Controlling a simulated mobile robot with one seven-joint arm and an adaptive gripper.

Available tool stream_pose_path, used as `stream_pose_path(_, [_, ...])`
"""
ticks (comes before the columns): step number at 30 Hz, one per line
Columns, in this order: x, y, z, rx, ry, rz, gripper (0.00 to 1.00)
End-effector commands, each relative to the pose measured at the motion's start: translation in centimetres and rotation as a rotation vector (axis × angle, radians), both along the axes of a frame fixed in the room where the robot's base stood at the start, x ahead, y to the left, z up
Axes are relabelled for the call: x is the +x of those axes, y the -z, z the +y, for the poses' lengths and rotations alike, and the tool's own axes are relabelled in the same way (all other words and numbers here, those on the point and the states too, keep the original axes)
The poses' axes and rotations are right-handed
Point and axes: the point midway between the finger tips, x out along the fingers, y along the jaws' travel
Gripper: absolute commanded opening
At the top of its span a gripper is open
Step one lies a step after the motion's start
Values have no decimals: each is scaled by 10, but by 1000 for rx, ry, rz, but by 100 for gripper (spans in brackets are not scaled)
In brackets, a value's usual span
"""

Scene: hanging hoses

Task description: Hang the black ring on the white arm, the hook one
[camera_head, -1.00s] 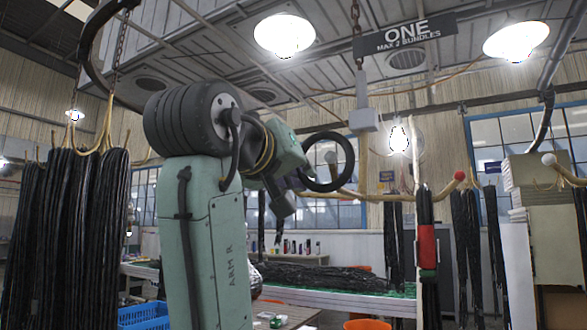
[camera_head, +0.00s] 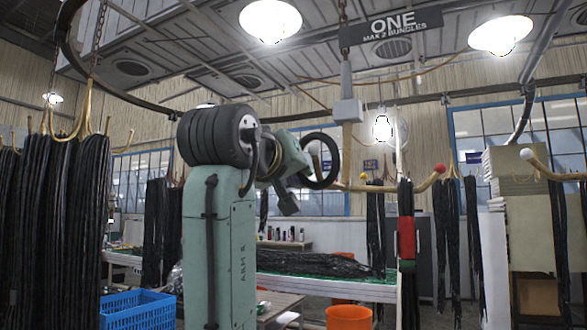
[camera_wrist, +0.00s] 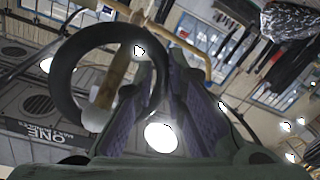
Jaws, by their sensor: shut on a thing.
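The black ring (camera_head: 334,162) is held in the air at the middle of the head view, tilted and facing partly sideways. My gripper (camera_wrist: 168,105) is shut on its near side; the ring (camera_wrist: 63,75) fills the left of the wrist view. The hook under the ONE sign (camera_head: 391,32) hangs from a grey block and has brass arms, one red-tipped (camera_head: 438,170), one yellow-tipped (camera_head: 363,176).
Black hose bundles hang at the left (camera_head: 50,220); another with a red band (camera_head: 406,238) hangs below the hook. Another white-tipped arm (camera_head: 527,154) is at the right. A bench (camera_head: 310,287), blue crate (camera_head: 140,310) and orange bin (camera_head: 349,318) stand below.

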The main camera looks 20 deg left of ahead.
Motion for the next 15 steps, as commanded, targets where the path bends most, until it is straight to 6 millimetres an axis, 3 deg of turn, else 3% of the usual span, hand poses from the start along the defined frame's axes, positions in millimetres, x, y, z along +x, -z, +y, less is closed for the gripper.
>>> stream_pose_path(15, [20,34,-1,0,1,3,0])
